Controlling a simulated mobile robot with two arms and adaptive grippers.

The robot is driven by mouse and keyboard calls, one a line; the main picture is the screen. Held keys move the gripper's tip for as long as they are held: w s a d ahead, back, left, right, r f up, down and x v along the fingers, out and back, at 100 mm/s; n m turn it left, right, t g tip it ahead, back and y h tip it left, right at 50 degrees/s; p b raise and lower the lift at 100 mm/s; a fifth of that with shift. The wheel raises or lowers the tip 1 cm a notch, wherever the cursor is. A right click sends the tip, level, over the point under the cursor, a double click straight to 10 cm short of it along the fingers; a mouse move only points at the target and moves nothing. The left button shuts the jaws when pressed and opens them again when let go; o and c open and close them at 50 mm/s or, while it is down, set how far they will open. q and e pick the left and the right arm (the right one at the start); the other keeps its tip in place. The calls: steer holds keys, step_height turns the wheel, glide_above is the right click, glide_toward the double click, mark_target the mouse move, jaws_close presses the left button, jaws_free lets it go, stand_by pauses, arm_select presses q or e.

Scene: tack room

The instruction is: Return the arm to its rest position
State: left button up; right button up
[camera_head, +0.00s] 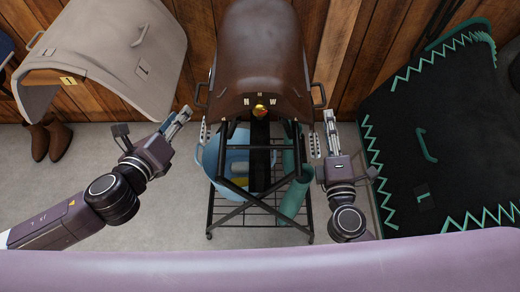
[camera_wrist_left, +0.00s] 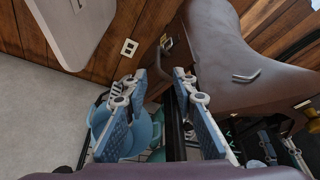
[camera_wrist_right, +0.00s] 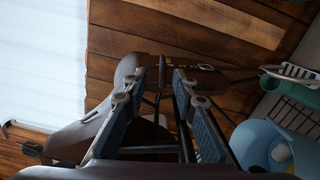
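My left gripper (camera_head: 181,118) is in the head view, left of the brown leather saddle-like cover (camera_head: 258,50), apart from it. In the left wrist view its two fingers (camera_wrist_left: 160,80) stand apart with nothing held. My right gripper (camera_head: 329,120) is right of the same cover, its fingers pointing toward the back wall. In the right wrist view its fingers (camera_wrist_right: 160,75) are also apart and empty. The cover rests on a black wheeled rack (camera_head: 225,210) between the two arms, with a handle on each side.
A blue bucket (camera_head: 212,158) and a green roll (camera_head: 294,196) are in the rack. A beige cover (camera_head: 120,45) is at left, brown boots (camera_head: 50,140) below it. A black, green-trimmed blanket (camera_head: 440,130) is at right. A mauve surface (camera_head: 260,270) crosses the front.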

stand_by(0.5)
